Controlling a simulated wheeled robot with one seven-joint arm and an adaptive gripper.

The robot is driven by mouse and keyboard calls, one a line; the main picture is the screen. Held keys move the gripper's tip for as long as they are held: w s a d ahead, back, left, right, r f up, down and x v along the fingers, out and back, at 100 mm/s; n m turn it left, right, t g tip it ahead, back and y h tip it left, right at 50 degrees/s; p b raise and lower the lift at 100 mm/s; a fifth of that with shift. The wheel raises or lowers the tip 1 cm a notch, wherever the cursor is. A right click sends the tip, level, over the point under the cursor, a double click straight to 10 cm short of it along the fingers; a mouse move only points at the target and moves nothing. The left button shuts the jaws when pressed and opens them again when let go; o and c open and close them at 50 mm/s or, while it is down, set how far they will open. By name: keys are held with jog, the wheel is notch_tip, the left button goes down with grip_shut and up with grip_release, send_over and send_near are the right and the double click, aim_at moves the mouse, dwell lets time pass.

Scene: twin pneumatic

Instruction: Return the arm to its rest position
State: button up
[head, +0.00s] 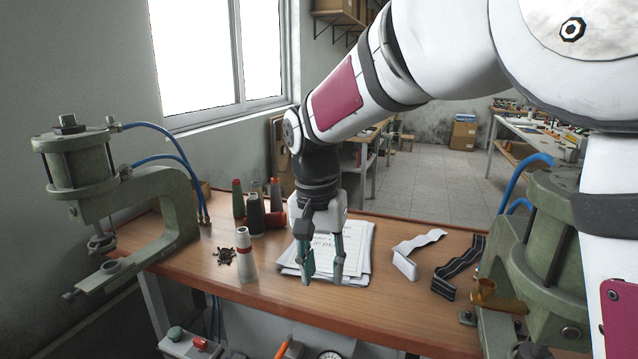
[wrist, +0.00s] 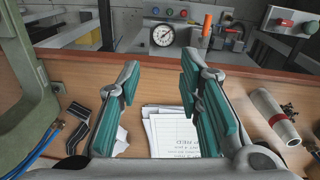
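My gripper (head: 322,272) hangs pointing down over the wooden workbench (head: 375,295), in front of a stack of printed papers (head: 352,240). In the wrist view, my gripper (wrist: 160,95) shows its two teal-padded fingers spread apart, with nothing between them. The papers (wrist: 175,135) lie below and beyond the fingers there. My white arm with magenta panels reaches from the upper right of the head view down to the bench.
Green pneumatic presses stand at the left (head: 165,190) and right (head: 545,235). White (head: 405,262) and black (head: 455,272) straps lie to the right. A gauge panel (wrist: 165,35) is at the bench front.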

jog(key=s+d+r+n+t, duration=0.1)
jog(key=s+d+r, duration=0.1)
jog(key=s+d, duration=0.3)
jog(key=s+d+r+t+y, duration=0.1)
jog(key=s+d+r, duration=0.2)
jog(key=s+d, duration=0.25)
jog(key=s+d+r+n+t, duration=0.1)
jog(key=s+d+r, duration=0.1)
jog(key=s+d, duration=0.35)
jog(key=s+d+f+n+t, duration=0.1)
jog(key=s+d+f, duration=0.2)
jog(key=s, duration=0.5)
jog(key=shift+s, duration=0.25)
jog(key=shift+a+r, duration=0.1)
